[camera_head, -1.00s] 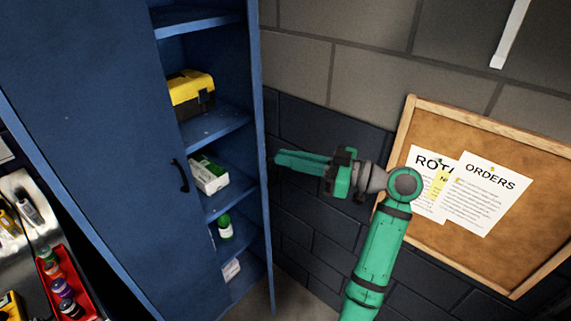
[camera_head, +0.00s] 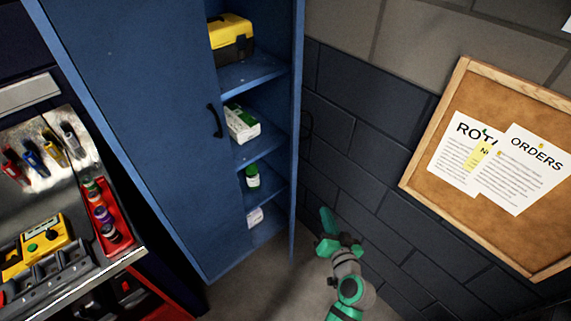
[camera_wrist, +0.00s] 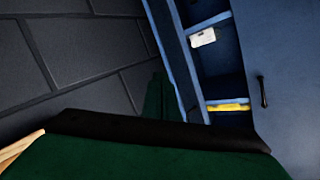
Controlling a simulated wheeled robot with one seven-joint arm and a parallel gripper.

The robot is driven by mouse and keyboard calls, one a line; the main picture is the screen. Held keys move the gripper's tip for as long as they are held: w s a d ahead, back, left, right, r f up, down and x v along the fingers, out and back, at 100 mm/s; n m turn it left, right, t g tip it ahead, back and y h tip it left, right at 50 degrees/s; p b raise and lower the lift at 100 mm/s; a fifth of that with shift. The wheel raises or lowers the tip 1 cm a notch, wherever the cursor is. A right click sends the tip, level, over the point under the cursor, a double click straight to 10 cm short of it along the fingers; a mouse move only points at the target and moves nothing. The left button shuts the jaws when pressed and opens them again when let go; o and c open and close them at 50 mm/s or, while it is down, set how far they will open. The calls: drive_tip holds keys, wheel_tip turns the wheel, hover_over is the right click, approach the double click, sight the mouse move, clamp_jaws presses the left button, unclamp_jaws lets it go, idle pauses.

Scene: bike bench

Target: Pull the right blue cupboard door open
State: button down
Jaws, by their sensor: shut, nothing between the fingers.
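The tall blue cupboard's right door (camera_head: 298,100) stands swung open and shows nearly edge-on. Its dark handle (camera_head: 307,125) is on the outer side, facing the wall. The door also shows as a narrow blue strip in the wrist view (camera_wrist: 172,55). The left door (camera_head: 160,110) is closed, with a black handle (camera_head: 215,121) that also shows in the wrist view (camera_wrist: 263,92). My gripper (camera_head: 326,218) is shut and empty, low and to the right of the open door, well below its handle. A gap shows between gripper and door.
Open shelves (camera_head: 255,72) hold a yellow and black toolbox (camera_head: 230,42), a white-green box (camera_head: 241,123) and a green bottle (camera_head: 252,176). A brick wall with a corkboard (camera_head: 420,160) is at the right. A workbench with a red tray (camera_head: 128,243) is at the left.

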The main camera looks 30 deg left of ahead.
drive_tip(key=s+d+f+m+t+h, duration=0.1)
drive_tip(key=s+d+f+m+h, duration=0.2)
drive_tip(key=s, duration=0.5)
drive_tip(key=s+d+f+h, duration=0.3)
drive_tip(key=s+d+f, duration=0.2)
drive_tip(key=s+f, duration=0.15)
drive_tip(key=s+d+r+n+t+h, duration=0.1)
drive_tip(key=s+r+n, duration=0.15)
drive_tip(key=s, duration=0.45)
drive_tip(key=s+d+r+n+t+h, duration=0.1)
drive_tip(key=s+r, duration=0.3)
drive_tip(key=s, duration=0.4)
drive_tip(key=w+a+r+n+y, duration=0.1)
drive_tip(key=w+a+n+y, duration=0.2)
drive_tip(key=w+a+n, duration=1.05)
drive_tip(key=w+a+r+n+t, duration=0.1)
drive_tip(key=w+a+r+n, duration=0.2)
drive_tip(key=w+a+r, duration=0.35)
drive_tip(key=w+a+r+n+t, duration=0.15)
drive_tip(key=w+a+r, duration=0.25)
drive_tip(key=a, duration=0.5)
drive_tip(key=w+d, duration=0.1)
drive_tip(key=w, duration=1)
drive_tip(key=shift+r, duration=0.2)
